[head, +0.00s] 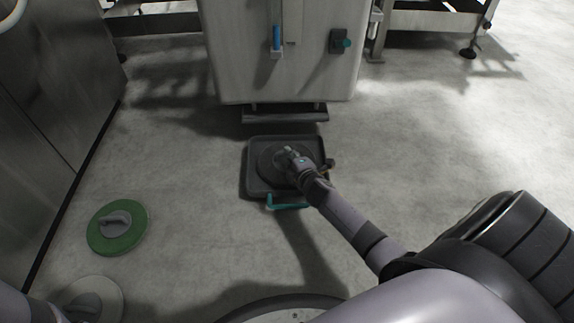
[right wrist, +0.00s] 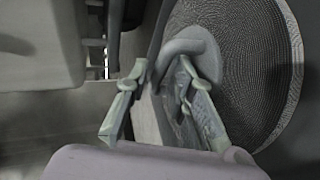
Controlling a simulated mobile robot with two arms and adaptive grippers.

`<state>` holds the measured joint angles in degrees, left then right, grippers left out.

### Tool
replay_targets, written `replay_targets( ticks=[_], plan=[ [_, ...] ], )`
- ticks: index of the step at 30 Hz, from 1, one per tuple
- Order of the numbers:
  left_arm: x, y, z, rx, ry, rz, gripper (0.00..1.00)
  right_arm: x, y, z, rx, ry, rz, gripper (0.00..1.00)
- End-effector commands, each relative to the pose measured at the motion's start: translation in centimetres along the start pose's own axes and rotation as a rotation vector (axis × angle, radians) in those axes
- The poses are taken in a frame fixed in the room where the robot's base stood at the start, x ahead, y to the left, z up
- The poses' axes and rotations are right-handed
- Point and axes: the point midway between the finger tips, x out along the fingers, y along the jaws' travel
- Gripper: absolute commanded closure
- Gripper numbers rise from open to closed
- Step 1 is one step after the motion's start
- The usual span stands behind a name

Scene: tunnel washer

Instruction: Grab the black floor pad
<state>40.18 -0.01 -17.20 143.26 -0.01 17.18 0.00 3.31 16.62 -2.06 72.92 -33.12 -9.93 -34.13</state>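The black floor pad (head: 266,160) is a dark round disc with a grey handle on top. It shows inside a dark square tray (head: 256,184) in the middle of the head view. My right gripper (head: 290,156) is over the pad at its handle. In the right wrist view, the fingers of my right gripper (right wrist: 160,72) stand on both sides of the grey handle (right wrist: 187,45) and their tips look closed against it. The pad's ridged face (right wrist: 255,60) fills the right of that view. My left gripper is not in view; only a bit of my left arm shows at bottom left.
A green pad (head: 132,236) with a grey handle lies on the floor at left, and a whitish pad (head: 110,291) lies below it. A large grey cabinet (head: 285,65) stands behind the tray. A metal wall (head: 50,110) bounds the left. Floor at right is clear.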

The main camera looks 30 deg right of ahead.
Motion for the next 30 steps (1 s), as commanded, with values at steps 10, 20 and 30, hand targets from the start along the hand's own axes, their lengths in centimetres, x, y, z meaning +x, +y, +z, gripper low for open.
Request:
replay_targets(
  ticks=[10,20,30],
  plan=[
    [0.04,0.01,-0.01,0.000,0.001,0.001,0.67,-0.05,0.00,-0.01,0.000,0.000,0.000,0.96],
    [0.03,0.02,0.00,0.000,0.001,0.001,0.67,-0.06,-0.05,0.00,-0.002,0.000,-0.001,1.00],
    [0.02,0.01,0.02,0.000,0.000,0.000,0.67,-0.08,-0.20,0.06,-0.004,-0.002,-0.004,1.00]
  ],
)
